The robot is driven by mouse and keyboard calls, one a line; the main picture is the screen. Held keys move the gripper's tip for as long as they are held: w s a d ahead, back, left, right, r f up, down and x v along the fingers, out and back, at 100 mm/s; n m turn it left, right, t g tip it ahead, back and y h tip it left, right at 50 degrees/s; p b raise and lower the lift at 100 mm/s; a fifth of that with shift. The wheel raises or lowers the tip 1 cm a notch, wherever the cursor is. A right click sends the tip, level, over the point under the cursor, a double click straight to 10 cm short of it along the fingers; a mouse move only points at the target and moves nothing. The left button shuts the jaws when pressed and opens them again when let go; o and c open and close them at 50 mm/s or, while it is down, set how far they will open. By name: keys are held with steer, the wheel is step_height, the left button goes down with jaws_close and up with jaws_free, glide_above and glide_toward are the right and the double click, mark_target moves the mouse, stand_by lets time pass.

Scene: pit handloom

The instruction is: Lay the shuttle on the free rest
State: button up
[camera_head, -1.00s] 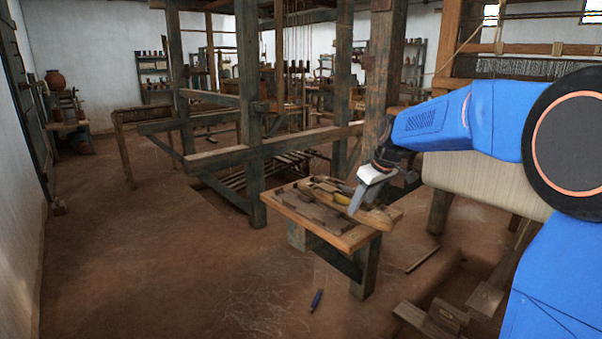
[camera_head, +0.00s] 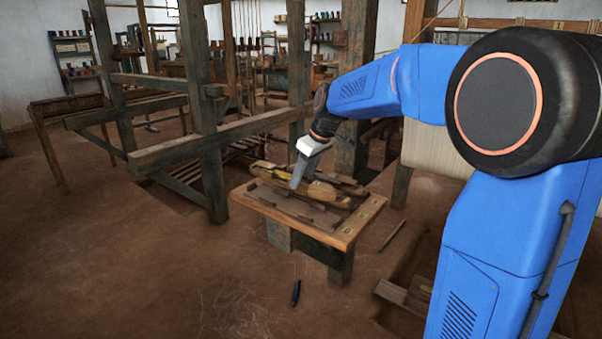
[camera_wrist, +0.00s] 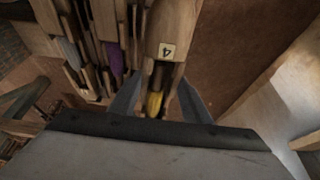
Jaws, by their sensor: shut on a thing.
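My gripper (camera_head: 297,183) is shut on a wooden shuttle (camera_head: 320,190) over the low wooden bench (camera_head: 345,232). In the wrist view the gripper's fingers (camera_wrist: 157,100) close on both sides of this shuttle (camera_wrist: 172,28), which has yellow yarn and a pale label with a 4. Two other shuttles, one with grey yarn (camera_wrist: 68,48) and one with purple yarn (camera_wrist: 113,58), lie to the left of it in that view. Dark raised rest blocks (camera_head: 305,219) stand on the bench top. I cannot tell whether the held shuttle touches a rest.
The heavy loom frame (camera_head: 205,150) stands just behind and left of the bench. A small dark tool (camera_head: 295,292) lies on the earth floor in front. A thin stick (camera_head: 392,235) lies to the right, beside a floor pit. The floor at left is open.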

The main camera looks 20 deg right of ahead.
steer(key=shift+f, duration=3.65)
steer(key=o, duration=1.3)
steer(key=shift+r, duration=3.95)
